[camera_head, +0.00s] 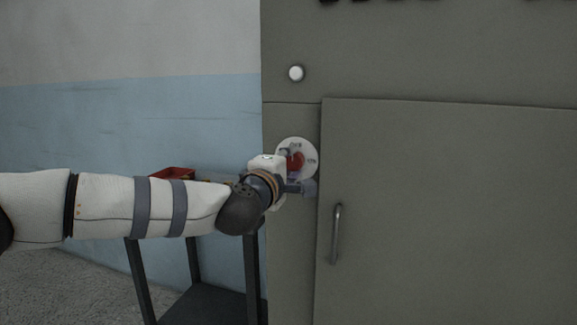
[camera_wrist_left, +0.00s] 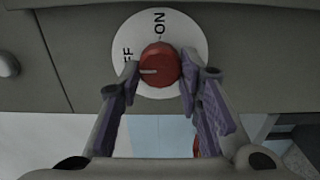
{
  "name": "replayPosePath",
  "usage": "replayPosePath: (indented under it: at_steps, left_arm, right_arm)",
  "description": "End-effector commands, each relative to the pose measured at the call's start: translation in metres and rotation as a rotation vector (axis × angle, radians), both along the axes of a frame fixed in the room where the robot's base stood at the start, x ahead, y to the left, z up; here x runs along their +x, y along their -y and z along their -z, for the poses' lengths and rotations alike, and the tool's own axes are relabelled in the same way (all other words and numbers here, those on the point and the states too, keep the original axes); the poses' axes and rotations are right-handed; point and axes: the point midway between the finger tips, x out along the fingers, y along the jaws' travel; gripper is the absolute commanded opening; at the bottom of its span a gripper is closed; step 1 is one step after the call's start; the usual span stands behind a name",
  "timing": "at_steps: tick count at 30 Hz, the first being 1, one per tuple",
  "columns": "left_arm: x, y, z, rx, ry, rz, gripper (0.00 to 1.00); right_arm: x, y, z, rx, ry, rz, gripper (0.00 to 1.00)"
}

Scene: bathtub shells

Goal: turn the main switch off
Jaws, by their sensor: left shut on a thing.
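The main switch is a red round knob (camera_head: 295,161) on a white disc (camera_head: 311,149), set in the grey cabinet front. In the left wrist view the red knob (camera_wrist_left: 160,64) sits between my fingers. A pale line on the knob points left, towards the label that reads "FF", its first letter hidden by a finger. The "ON" label shows at the top of the disc (camera_wrist_left: 181,27). My left gripper (camera_wrist_left: 160,77) is shut on the knob, one finger on each side; it also shows in the head view (camera_head: 295,170). My right gripper is out of view.
The grey cabinet (camera_head: 430,200) has a door with a vertical handle (camera_head: 337,233) right of the switch. A white round button (camera_head: 296,73) is above the switch. A dark cart (camera_head: 215,304) with a red item (camera_head: 172,173) on top stands behind my left arm.

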Motion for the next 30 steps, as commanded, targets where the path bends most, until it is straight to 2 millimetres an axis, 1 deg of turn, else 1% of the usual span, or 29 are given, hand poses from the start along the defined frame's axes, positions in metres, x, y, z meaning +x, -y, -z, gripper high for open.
replayPosePath:
  at_steps: [15, 16, 18, 26, 28, 30]
  left_arm:
    - [0.000, 0.001, 0.000, -0.014, -0.006, 0.002, 0.04]
    - [0.000, 0.001, 0.000, -0.014, -0.006, 0.002, 0.39]
    - [0.000, 0.001, 0.000, -0.014, -0.006, 0.002, 0.53]
    - [0.000, 0.000, 0.000, -0.013, -0.004, 0.001, 0.53]
    - [-0.003, -0.001, 0.000, -0.013, -0.004, 0.001, 0.53]
    - [-0.011, -0.003, 0.000, -0.012, -0.004, 0.002, 0.53]
  right_arm:
    - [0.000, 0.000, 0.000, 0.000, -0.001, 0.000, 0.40]
    - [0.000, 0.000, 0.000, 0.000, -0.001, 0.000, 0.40]
    - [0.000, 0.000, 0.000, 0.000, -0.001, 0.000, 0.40]
    - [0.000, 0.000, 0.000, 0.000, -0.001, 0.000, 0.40]
    - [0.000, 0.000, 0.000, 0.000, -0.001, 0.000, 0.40]
    - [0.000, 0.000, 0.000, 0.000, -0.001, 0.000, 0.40]
